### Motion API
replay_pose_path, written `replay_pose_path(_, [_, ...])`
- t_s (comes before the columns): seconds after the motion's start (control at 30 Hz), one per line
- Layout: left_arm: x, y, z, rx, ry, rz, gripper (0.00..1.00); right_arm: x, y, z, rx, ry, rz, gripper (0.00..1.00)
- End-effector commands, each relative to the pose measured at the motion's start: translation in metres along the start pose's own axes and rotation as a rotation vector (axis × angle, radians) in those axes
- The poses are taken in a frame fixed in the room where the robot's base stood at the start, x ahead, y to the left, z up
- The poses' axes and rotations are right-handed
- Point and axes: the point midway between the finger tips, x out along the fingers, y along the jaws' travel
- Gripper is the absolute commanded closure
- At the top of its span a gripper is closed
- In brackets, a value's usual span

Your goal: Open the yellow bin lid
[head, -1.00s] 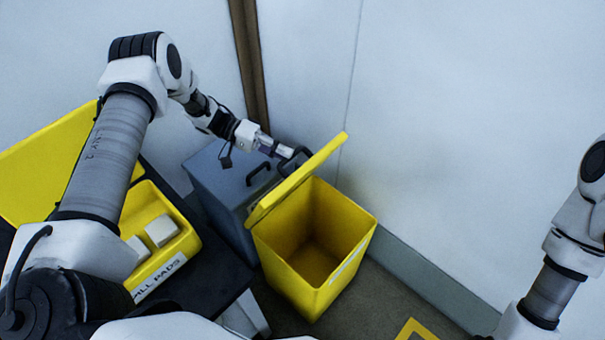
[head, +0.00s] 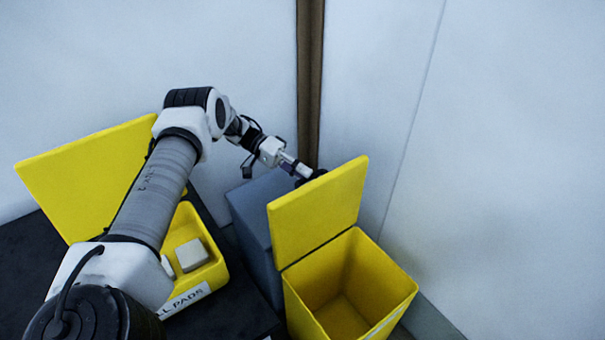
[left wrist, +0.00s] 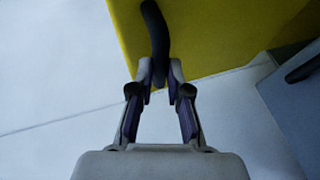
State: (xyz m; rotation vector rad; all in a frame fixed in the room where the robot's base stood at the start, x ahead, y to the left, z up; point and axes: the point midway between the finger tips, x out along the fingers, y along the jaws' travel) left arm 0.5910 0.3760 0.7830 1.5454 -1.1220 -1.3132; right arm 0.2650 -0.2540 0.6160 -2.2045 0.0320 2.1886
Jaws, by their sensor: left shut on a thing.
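The yellow bin (head: 350,290) stands on the floor at lower right in the head view, and its empty inside shows. Its lid (head: 318,208) is raised steeply on the left side of the opening. My left gripper (head: 305,175) reaches to the back of the lid's upper edge, partly hidden behind it. In the left wrist view, my left gripper (left wrist: 160,85) is shut on the dark curved lid handle (left wrist: 155,35), with the yellow lid (left wrist: 215,35) behind it. My right gripper is not in view.
A blue-grey box (head: 252,215) stands just left of the bin. A dark table (head: 235,310) holds an open yellow box (head: 215,265) labelled "PADS" with white pads (head: 192,254) inside. White walls (head: 500,150) close off the back and right.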

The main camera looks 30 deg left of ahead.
Motion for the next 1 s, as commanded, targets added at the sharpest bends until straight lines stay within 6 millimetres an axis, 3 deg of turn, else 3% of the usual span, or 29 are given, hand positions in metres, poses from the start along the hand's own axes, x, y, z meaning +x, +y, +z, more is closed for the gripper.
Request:
replay_pose_path(0.03, [0.005, -0.013, 0.008, -0.018, -0.013, -0.015, 1.0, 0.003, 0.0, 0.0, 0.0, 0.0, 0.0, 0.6])
replay_pose_path(0.17, [0.005, -0.013, 0.008, -0.018, -0.014, -0.015, 1.0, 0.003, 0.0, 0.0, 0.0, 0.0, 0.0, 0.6])
replay_pose_path(0.2, [0.005, -0.013, 0.008, -0.018, -0.014, -0.015, 0.73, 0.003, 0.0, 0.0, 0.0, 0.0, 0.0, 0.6])
replay_pose_path(0.23, [0.005, -0.013, 0.008, -0.018, -0.014, -0.016, 0.62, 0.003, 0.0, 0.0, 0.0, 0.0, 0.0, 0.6])
replay_pose_path(0.27, [0.005, -0.013, 0.008, -0.018, -0.014, -0.015, 0.59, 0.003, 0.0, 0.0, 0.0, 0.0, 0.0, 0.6])
replay_pose_path(0.77, [0.001, -0.008, 0.004, -0.01, -0.008, -0.011, 0.59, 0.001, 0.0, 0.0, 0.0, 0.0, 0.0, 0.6])
replay_pose_path(0.87, [-0.008, -0.008, 0.004, -0.01, -0.006, -0.012, 0.59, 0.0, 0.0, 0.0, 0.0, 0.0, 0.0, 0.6])
replay_pose_path(1.0, [-0.036, -0.008, 0.004, -0.008, -0.005, -0.013, 0.59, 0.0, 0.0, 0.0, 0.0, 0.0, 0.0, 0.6])
